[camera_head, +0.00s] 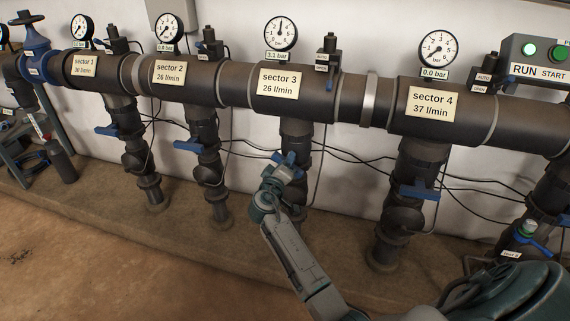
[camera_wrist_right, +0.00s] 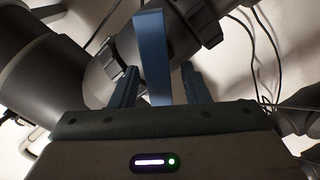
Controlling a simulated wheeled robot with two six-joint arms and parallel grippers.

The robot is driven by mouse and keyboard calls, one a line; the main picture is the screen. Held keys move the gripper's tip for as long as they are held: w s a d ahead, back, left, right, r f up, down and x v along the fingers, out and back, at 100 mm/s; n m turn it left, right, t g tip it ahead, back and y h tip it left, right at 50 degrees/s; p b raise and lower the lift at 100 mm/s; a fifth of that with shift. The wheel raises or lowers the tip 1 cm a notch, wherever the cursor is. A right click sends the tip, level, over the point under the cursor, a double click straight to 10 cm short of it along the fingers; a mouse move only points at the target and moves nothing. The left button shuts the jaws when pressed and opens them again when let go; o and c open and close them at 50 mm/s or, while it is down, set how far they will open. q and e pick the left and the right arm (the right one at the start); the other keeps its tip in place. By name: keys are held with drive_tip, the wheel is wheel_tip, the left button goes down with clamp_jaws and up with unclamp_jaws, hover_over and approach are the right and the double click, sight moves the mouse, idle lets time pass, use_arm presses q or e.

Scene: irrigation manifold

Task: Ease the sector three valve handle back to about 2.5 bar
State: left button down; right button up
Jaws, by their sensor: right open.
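The sector three valve handle (camera_head: 292,158) is a blue lever on the pipe below the sector 3 label (camera_head: 279,83). In the right wrist view the blue handle (camera_wrist_right: 152,55) stands between the two fingers of my right gripper (camera_wrist_right: 160,82), with gaps at its sides. In the head view my right gripper (camera_head: 284,168) is at this handle, open, and partly covers it. The sector 3 gauge (camera_head: 281,33) stands above the pipe and its tag (camera_head: 277,56) reads 3.1 bar. My left gripper is not in view.
Blue handles of sector 1 (camera_head: 106,131), sector 2 (camera_head: 187,146) and sector 4 (camera_head: 419,192) sit on neighbouring pipes. Thin black cables hang around the pipes. A box with green lights (camera_head: 538,58) is at the upper right. The floor at the lower left (camera_head: 120,270) is clear.

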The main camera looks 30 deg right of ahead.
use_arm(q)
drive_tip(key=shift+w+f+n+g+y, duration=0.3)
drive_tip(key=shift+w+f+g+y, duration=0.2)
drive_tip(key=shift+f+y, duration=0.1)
use_arm(e)
drive_tip(key=v, duration=1)
drive_tip(key=shift+s+a, duration=0.25)
drive_tip(key=shift+s, duration=0.05)
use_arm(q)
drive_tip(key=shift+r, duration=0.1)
use_arm(e)
drive_tip(key=shift+d+f, duration=0.1)
drive_tip(key=shift+d, duration=0.05)
